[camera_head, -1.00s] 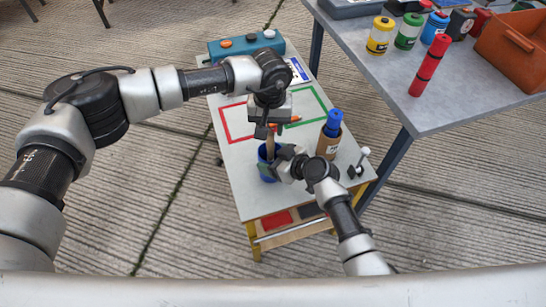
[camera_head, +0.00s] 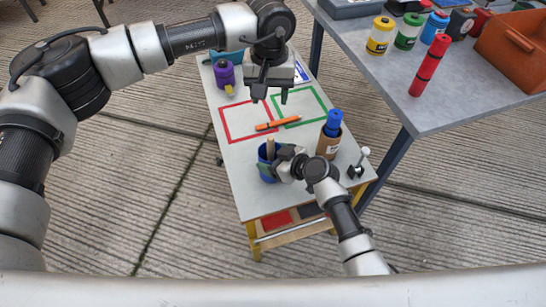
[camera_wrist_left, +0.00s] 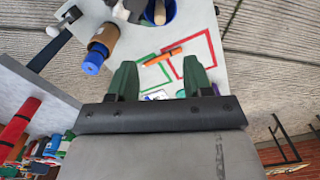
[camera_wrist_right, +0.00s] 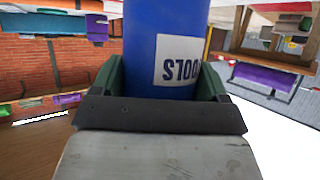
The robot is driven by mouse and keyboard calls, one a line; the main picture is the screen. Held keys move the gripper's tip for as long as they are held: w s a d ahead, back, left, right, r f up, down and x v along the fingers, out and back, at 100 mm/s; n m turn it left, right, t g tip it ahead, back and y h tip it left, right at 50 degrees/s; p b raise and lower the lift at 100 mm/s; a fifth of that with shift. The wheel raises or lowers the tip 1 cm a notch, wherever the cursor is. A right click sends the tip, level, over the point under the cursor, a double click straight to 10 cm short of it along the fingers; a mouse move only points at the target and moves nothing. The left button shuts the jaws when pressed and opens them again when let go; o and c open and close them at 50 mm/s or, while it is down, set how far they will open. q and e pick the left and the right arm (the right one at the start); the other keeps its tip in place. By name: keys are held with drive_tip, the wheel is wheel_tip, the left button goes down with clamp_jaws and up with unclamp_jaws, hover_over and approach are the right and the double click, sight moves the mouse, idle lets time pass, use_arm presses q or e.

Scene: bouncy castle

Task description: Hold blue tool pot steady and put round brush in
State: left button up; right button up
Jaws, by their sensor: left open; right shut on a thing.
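The blue tool pot (camera_head: 266,172) stands upright near the front of the small table. The round brush's wooden handle (camera_head: 270,148) sticks up out of the pot; its head is hidden inside. My right gripper (camera_head: 284,165) is shut on the pot from the right side. In the right wrist view the pot (camera_wrist_right: 165,45), with its "TOOLS" label, sits between the fingers. My left gripper (camera_head: 269,97) is open and empty above the table, behind and apart from the pot. In the left wrist view the handle (camera_wrist_left: 159,12) shows in the pot beyond the open fingers (camera_wrist_left: 160,78).
A brown pot (camera_head: 327,146) with a blue roll (camera_head: 333,123) stands right of the blue pot. An orange pen-like tool (camera_head: 278,124) lies across red and green outlines. A purple item (camera_head: 224,73) is at the back left. A grey table (camera_head: 450,110) holds jars and an orange box.

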use_arm(q)
drive_tip(key=shift+r, duration=0.75)
use_arm(e)
drive_tip(key=o, duration=1.1)
drive_tip(key=v, duration=1.2)
